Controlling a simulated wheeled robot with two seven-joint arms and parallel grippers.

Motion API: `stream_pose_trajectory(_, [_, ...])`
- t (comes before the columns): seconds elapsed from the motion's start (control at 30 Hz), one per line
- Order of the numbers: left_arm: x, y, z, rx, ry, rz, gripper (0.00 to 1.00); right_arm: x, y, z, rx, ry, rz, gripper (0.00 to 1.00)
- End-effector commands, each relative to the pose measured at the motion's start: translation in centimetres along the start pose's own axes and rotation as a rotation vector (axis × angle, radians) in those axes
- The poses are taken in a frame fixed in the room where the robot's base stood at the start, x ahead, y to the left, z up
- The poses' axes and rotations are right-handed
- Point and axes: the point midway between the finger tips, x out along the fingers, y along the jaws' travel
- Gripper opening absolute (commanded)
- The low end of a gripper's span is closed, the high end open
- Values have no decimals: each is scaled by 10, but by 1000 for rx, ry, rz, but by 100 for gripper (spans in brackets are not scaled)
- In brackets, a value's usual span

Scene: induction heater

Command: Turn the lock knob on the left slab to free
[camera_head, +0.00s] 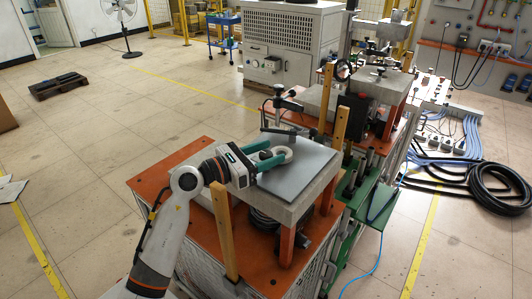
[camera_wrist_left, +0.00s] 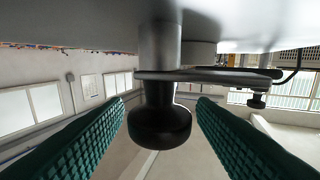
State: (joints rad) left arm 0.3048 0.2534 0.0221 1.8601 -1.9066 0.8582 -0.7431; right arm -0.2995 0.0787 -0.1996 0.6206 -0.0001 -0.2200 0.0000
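The left slab (camera_head: 300,180) is a grey plate on a thick pale block in the head view. My left gripper (camera_head: 277,153) has teal fingers and reaches low over this slab from the left. In the left wrist view, a dark rounded knob (camera_wrist_left: 160,128) on a grey post lies between my open fingers (camera_wrist_left: 160,122), with a visible gap on each side. A flat metal arm (camera_wrist_left: 205,76) extends right from the post. My right gripper is not in view.
A dark clamp-like fixture (camera_head: 281,103) stands at the slab's far edge. Wooden posts (camera_head: 341,124) rise at the slab's sides. A second orange-topped station (camera_head: 310,119) stands behind. Cables and a black hose coil (camera_head: 490,190) lie at right. The floor at left is mostly clear.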

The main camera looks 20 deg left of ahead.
Motion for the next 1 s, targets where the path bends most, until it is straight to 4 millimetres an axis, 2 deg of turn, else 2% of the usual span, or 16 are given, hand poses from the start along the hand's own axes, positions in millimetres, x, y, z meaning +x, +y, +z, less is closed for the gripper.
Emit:
stream_pose_trajectory(0.23, [-1,0,0,0,1,0,51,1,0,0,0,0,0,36])
stream_pose_trajectory(0.37, [-12,-1,2,3,1,-1,51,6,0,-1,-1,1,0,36])
stream_pose_trajectory(0.8, [-98,0,4,3,-3,0,51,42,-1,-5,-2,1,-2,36])
stream_pose_trajectory(1.0, [-118,0,2,1,-1,1,51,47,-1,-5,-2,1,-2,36])
